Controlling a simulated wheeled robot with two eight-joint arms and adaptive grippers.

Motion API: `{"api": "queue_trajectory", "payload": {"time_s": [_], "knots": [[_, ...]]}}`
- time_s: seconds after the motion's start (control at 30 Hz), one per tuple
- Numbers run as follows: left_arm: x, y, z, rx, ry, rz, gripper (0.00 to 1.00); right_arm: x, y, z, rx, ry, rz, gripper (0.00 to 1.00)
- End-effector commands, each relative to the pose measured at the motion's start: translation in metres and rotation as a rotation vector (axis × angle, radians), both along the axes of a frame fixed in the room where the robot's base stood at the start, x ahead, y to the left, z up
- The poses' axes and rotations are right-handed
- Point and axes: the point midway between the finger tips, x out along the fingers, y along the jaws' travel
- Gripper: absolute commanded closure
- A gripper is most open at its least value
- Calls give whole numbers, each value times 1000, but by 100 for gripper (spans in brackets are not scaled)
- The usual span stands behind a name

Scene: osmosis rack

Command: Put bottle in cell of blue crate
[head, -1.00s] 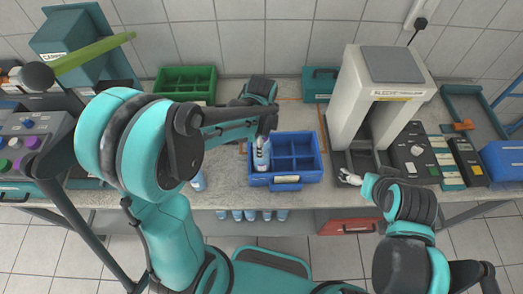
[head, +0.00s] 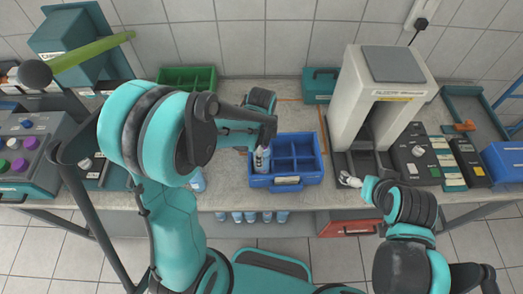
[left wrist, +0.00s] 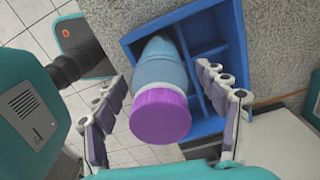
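The blue crate (head: 297,182) stands on the bench, divided into cells. A pale blue bottle (head: 261,162) stands in its front left cell. In the left wrist view, the bottle (left wrist: 170,75) has a purple cap and is seen from above, with crate walls around its lower part. My left gripper (left wrist: 165,85) has its fingers spread on both sides of the bottle, with a clear gap on the right side. In the head view its fingers are mostly hidden by my arm. My right gripper (head: 349,180) is at the bench's front, right of the crate; its finger opening is too small to judge.
Another blue bottle (head: 198,180) stands left of the crate, partly behind my left arm. Several bottles (head: 251,217) are below the bench front. A green crate (head: 200,78) is at the back. A tall grey machine (head: 350,100) stands right of the blue crate.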

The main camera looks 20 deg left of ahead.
Motion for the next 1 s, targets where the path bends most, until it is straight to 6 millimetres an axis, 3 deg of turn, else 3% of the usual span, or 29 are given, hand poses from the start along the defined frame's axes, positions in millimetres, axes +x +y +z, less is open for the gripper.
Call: {"api": "queue_trajectory", "payload": {"time_s": [0.23,0.7,1.0], "knots": [[0,0,10,0,0,0,27,0,0,6,0,0,0,0],[0,0,105,0,0,0,27,0,0,23,0,0,0,0],[-9,4,133,-6,-42,99,27,0,0,25,0,0,0,0]]}}
